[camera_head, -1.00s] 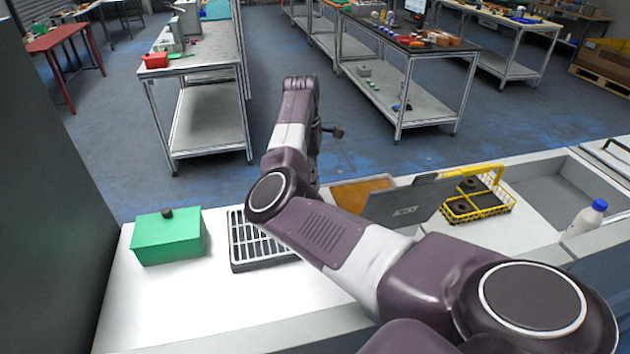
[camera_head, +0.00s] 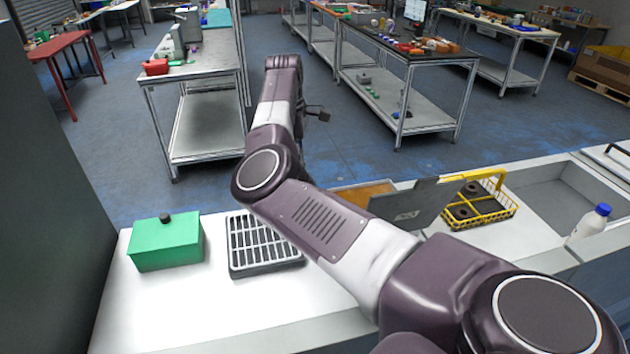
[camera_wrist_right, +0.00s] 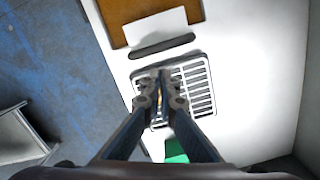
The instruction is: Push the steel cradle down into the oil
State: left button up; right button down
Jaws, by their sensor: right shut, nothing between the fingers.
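I cannot make out a steel cradle in either view. A flat orange-brown surface (camera_head: 360,193), possibly the oil, shows partly behind my right arm and a grey panel (camera_head: 405,204). In the right wrist view the brown surface (camera_wrist_right: 112,22) is at the top left. My right gripper (camera_wrist_right: 162,82) is shut and empty, over the slotted dark rack (camera_wrist_right: 198,88) in that view; its height above the rack is unclear. In the head view my right arm hides the gripper. My left gripper is not in view.
The slotted rack (camera_head: 240,262) lies on the white counter (camera_head: 180,305), right of a green box (camera_head: 165,245) with a black knob. A yellow wire basket (camera_head: 478,222) with dark round parts and a blue-capped bottle (camera_head: 591,222) stand at the right.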

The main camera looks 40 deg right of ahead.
notch_tip(320, 180, up, 8)
jog(key=shift+w+a, duration=0.35)
dwell(0.9)
